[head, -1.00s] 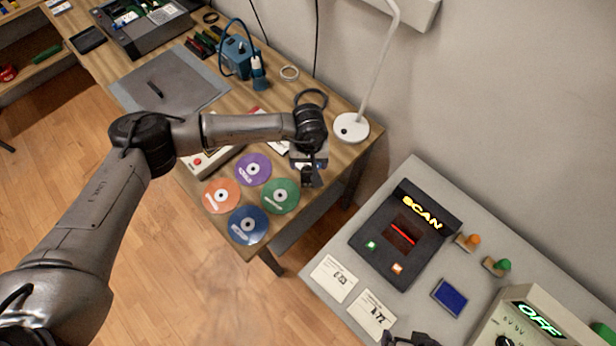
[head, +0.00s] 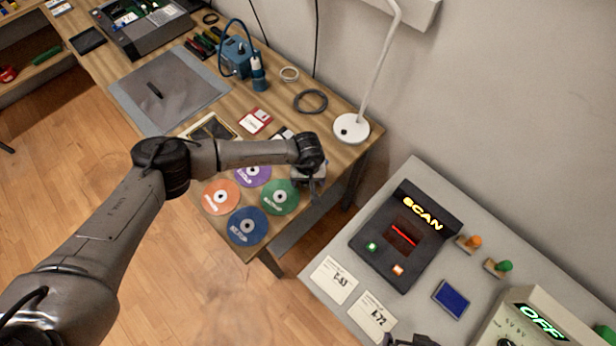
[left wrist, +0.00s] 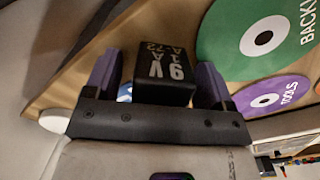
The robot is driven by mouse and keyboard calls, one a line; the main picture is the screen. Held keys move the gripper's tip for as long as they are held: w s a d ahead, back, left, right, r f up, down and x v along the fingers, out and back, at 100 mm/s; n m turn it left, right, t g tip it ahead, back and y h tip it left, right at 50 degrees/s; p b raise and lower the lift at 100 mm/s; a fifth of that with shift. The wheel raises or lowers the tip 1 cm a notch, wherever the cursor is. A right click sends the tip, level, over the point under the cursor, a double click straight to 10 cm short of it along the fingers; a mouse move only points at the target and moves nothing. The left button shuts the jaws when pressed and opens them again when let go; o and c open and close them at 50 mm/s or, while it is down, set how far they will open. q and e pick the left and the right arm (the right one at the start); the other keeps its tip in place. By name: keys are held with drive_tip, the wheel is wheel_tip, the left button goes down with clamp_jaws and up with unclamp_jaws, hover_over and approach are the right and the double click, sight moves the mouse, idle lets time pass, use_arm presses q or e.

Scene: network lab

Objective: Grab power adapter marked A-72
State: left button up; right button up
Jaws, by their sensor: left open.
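A black power adapter (left wrist: 165,60) with white print reading 9V, 1A and A-72 shows in the left wrist view. It sits between the two purple-padded fingers of my left gripper (left wrist: 155,80). The jaws are open, with a gap visible at the left of the adapter. In the head view my left gripper (head: 310,184) is at the workbench's near right edge, right of the green disc; the adapter cannot be made out there. A dark part of what appears to be my right gripper (head: 415,341) shows at the bottom edge, mostly cut off.
A green disc (head: 280,197), blue disc (head: 247,226), orange disc (head: 220,197) and partly covered purple disc (head: 253,173) lie beside the gripper. A scanner (head: 405,237) stands on the separate grey table.

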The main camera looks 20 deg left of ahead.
use_arm(q)
drive_tip(key=shift+c, duration=0.2)
drive_tip(key=c, duration=1.1)
drive_tip(key=shift+c, duration=0.2)
